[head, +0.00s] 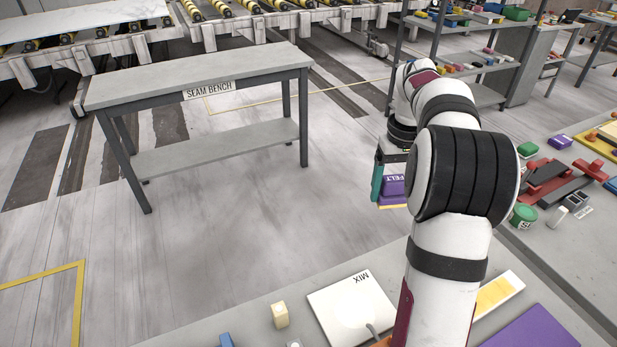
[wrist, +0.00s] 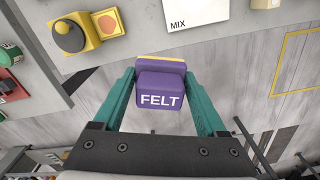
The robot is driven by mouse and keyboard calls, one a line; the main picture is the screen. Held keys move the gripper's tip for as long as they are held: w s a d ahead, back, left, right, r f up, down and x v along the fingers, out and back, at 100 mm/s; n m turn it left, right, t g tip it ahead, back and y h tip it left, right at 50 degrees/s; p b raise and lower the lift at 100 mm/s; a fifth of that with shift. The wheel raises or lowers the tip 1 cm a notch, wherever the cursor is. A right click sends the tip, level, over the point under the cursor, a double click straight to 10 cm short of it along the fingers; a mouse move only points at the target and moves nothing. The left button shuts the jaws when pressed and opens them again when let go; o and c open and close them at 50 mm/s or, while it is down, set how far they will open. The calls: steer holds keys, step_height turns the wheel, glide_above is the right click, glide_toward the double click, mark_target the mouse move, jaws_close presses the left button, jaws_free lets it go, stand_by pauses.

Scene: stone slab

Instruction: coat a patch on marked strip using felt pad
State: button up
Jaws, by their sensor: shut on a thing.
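The felt pad is a purple block lettered "FELT" with a yellowish layer along one edge. It shows in the wrist view (wrist: 160,88) and, partly hidden by my arm, in the head view (head: 391,187). My gripper (wrist: 161,80), with teal fingers, is shut on the felt pad. In the head view my gripper (head: 384,180) holds the pad out past the near bench, over open floor. A white plate lettered "MIX" (head: 350,305) lies on the near bench; it also shows at the top of the wrist view (wrist: 195,10). I cannot make out a marked strip.
An empty table labelled "SEAM BENCH" (head: 200,75) stands across the floor. A cream block (head: 280,315) sits left of the plate. A purple sheet (head: 532,328) lies right of my arm.

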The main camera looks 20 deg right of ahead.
steer(key=s+d+f+m, duration=0.2)
steer(key=s+d+f, duration=0.15)
steer(key=d, duration=0.45)
steer(key=s+d+f+m, duration=0.1)
steer(key=s+d+f, duration=0.2)
steer(key=s+d, duration=0.35)
steer(key=m, duration=0.2)
glide_above(510, 284)
step_height(510, 284, down, 7)
steer(key=shift+w+a+f, duration=0.1)
steer(key=shift+f, duration=1.65)
steer(key=shift+w+f, duration=0.1)
steer(key=shift+f, duration=1.65)
steer(key=shift+a+f, duration=0.25)
steer(key=shift+a, duration=6.85)
steer(key=shift+d, duration=7.2)
steer(key=shift+s+a, duration=0.25)
steer(key=shift+a, duration=7.15)
steer(key=shift+d, duration=7.3)
step_height(510, 284, up, 8)
